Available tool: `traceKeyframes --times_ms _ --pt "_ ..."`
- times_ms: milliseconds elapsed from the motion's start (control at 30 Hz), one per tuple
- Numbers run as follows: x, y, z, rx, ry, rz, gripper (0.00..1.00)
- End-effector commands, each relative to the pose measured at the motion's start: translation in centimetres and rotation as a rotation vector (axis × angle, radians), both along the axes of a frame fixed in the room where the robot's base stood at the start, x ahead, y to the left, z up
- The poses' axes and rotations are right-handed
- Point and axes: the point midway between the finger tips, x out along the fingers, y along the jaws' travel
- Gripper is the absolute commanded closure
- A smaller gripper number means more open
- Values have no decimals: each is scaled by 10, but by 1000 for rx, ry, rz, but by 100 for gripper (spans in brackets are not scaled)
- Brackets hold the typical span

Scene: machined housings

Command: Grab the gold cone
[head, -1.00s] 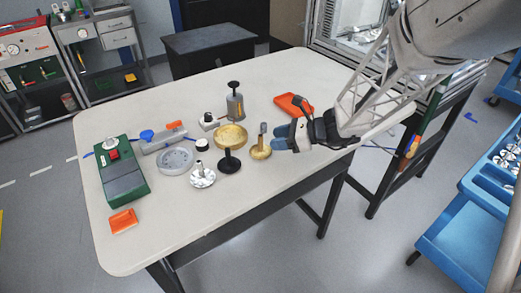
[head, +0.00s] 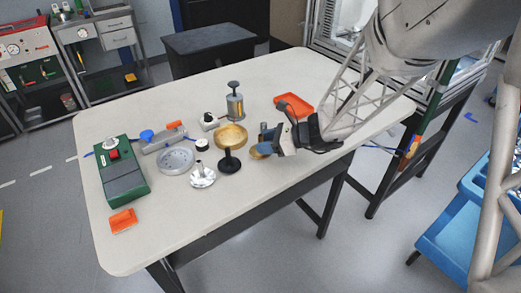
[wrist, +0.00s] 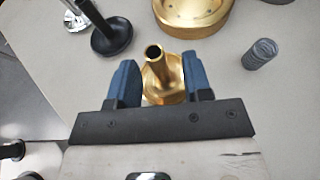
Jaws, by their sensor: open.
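The gold cone (head: 256,152) stands on the white table, a round gold base with a narrower hollow stem. In the head view my gripper (head: 270,143) covers much of it from the right. In the wrist view the gold cone (wrist: 163,72) lies between the two blue fingers of my gripper (wrist: 159,68), its open top facing the camera. Gaps show on both sides of the stem, so the fingers are open around it. The lower part of its base is hidden behind the gripper body.
A gold dish (head: 231,136) on a black stem stands just left of the cone. A small grey cylinder (wrist: 260,54) stands close by. A silver flanged part (head: 203,176), an orange tray (head: 293,104) and a green box (head: 122,172) are also on the table. The front right tabletop is clear.

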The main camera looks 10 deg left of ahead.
Motion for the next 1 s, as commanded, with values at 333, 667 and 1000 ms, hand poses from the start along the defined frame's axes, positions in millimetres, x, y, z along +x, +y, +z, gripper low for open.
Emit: traceKeyframes --times_ms 333,667,1000 --pt "0 16 -7 0 0 0 55" --pt "0 16 -7 0 0 0 55" --pt "0 15 -7 0 0 1 84"
